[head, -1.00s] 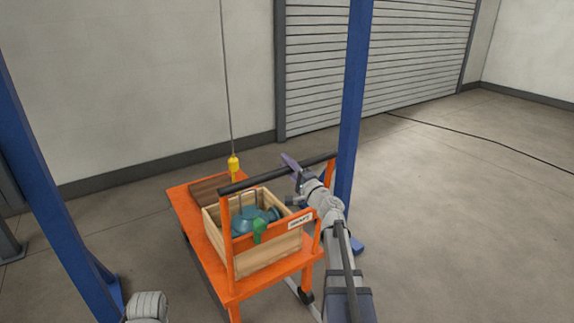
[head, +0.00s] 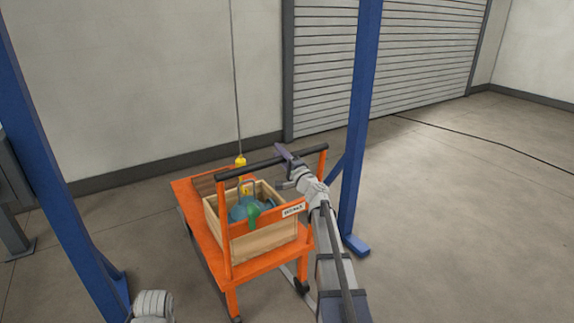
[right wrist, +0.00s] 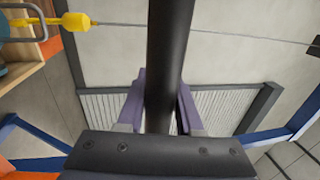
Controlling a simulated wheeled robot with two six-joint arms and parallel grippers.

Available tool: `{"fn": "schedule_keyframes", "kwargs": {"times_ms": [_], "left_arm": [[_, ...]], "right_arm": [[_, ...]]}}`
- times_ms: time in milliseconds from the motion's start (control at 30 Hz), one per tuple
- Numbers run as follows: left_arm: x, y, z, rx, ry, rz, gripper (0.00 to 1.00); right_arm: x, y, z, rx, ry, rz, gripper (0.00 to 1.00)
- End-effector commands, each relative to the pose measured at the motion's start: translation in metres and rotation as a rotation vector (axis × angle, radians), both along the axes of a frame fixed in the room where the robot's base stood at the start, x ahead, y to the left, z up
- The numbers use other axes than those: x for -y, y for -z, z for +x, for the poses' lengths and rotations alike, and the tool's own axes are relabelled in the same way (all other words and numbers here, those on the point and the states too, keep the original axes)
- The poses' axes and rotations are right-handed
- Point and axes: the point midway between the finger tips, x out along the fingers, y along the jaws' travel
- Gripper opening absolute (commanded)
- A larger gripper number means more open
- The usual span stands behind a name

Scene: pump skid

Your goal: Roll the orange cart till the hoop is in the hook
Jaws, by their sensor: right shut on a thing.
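The orange cart (head: 262,263) stands between blue posts and carries an open wooden crate (head: 270,239). A blue-green pump (head: 240,211) with a grey hoop (head: 254,182) on top sits in the crate. The yellow hook (head: 241,162) hangs on a cable above the crate's far edge. Its lower part overlaps the hoop in the head view; in the right wrist view the hook (right wrist: 77,21) also overlaps the hoop (right wrist: 44,20). I cannot tell whether it passes through. My right gripper (head: 285,154) is shut on the cart's black handle bar (right wrist: 170,60). My left gripper is out of view.
A blue post (head: 358,130) with a foot stands close to the right of my right arm. Another blue post (head: 60,170) stands at the left. A wall and roller shutter (head: 400,60) are behind. The floor at right is clear except for a thin dark cable (head: 480,138).

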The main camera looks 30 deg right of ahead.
Motion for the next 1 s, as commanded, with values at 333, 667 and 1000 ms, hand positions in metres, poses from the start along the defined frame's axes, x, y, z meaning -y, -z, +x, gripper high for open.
{"fn": "schedule_keyframes", "kwargs": {"times_ms": [333,667,1000], "left_arm": [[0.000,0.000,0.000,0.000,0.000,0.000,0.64],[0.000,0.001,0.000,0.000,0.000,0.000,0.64],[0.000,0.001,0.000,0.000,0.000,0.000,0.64]], "right_arm": [[-0.004,0.000,0.025,0.001,0.000,0.001,0.00],[-0.004,0.001,0.024,0.000,-0.001,-0.001,0.50],[-0.004,0.001,0.025,-0.001,-0.001,-0.002,0.64]]}}
